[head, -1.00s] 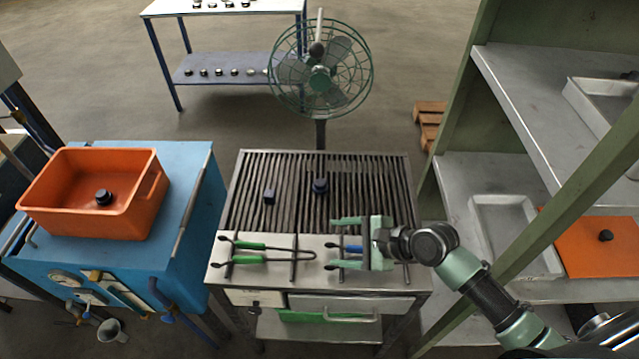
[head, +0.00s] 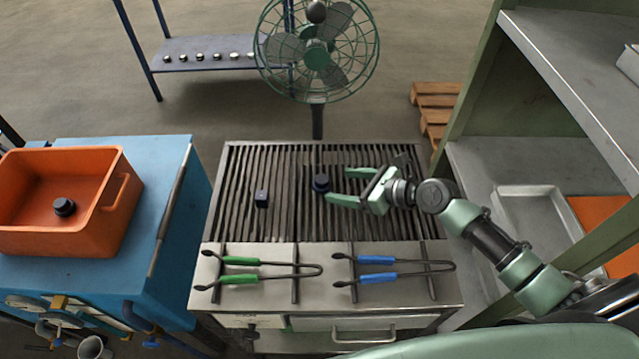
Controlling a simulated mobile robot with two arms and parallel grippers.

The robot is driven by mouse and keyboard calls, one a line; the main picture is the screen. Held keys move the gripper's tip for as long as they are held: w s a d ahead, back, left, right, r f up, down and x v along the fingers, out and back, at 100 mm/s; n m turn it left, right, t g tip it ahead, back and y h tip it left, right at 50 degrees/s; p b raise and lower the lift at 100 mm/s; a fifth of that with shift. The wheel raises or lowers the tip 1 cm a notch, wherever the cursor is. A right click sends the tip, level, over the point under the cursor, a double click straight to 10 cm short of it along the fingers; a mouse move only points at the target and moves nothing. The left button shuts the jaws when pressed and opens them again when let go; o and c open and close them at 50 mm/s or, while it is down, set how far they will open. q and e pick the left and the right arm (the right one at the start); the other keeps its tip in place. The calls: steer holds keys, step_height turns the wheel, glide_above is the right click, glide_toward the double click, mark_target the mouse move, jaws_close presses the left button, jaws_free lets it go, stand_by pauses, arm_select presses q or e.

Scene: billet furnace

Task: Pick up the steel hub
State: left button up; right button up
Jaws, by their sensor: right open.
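A dark round steel hub (head: 320,183) sits on the slatted grate (head: 235,215) of the middle bench. My right gripper (head: 339,186) is open and reaches in from the right, low over the grate. Its two green fingers point left toward the hub. The hub is at the mouth of the jaws, just left of the fingertips; I cannot tell whether the lower finger touches it. Nothing shows between the fingers. My left gripper is not in view.
Green tongs (head: 240,279) and blue tongs (head: 378,277) lie on the front ledge. A green fan (head: 317,55) stands behind. An orange bin (head: 112,222) holds another dark round part (head: 64,206). Shelving (head: 480,170) stands right.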

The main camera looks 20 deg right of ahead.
mark_target(327, 181)
steer(key=x, duration=0.3)
steer(key=shift+w+d, duration=0.15)
steer(key=shift+w, duration=0.15)
steer(key=shift+w+a+f, duration=0.15)
steer(key=shift+w+a, duration=0.1)
steer(key=shift+a, duration=0.05)
steer(key=x, duration=0.4)
steer(key=shift+w+f+p, duration=0.1)
steer(key=shift+w+p, duration=0.1)
steer(key=shift+p, duration=0.1)
steer(key=shift+s, duration=0.1)
steer(key=shift+c, duration=0.3)
jaws_close()
